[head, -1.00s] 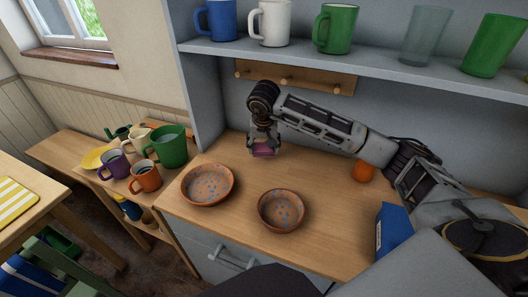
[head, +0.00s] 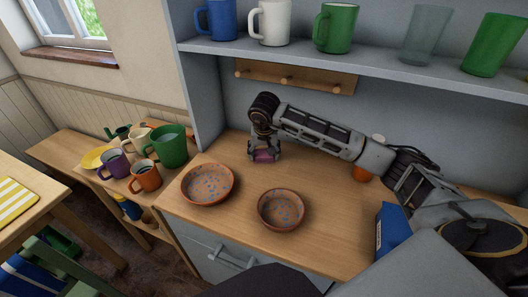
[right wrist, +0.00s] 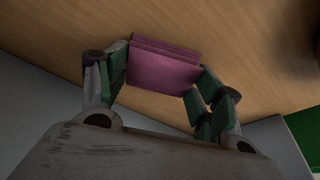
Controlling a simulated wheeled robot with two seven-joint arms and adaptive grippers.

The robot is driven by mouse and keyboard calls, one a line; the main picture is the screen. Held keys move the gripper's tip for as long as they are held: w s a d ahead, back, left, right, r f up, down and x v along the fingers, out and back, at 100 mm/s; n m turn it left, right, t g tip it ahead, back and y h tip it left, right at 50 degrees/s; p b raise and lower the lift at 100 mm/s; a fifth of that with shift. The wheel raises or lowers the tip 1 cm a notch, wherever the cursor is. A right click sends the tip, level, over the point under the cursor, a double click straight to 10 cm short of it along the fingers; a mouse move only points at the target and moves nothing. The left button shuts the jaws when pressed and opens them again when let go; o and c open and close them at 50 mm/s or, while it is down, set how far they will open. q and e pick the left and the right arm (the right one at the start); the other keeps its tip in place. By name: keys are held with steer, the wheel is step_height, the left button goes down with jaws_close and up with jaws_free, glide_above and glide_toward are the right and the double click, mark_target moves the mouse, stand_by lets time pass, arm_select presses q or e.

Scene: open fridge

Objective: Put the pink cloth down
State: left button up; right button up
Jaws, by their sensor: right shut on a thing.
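The pink cloth (right wrist: 163,68) is a small folded block between the fingers of my right gripper in the right wrist view. In the head view the cloth (head: 264,156) shows at the lower end of my right gripper (head: 264,153), low over the wooden counter (head: 335,215) near its back left. My right gripper is shut on the cloth, with a fingertip at each side of it. I cannot tell whether the cloth touches the counter. My left gripper is not in view.
Two speckled bowls (head: 207,184) (head: 281,209) stand on the counter in front of the gripper. An orange object (head: 362,173) and a blue box (head: 392,229) are to the right. A shelf with mugs (head: 336,28) is above. Several mugs (head: 146,177) stand left.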

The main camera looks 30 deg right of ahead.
mark_target(264, 157)
steer(key=o, duration=0.9)
steer(key=shift+v, duration=3.85)
steer(key=shift+s, duration=0.1)
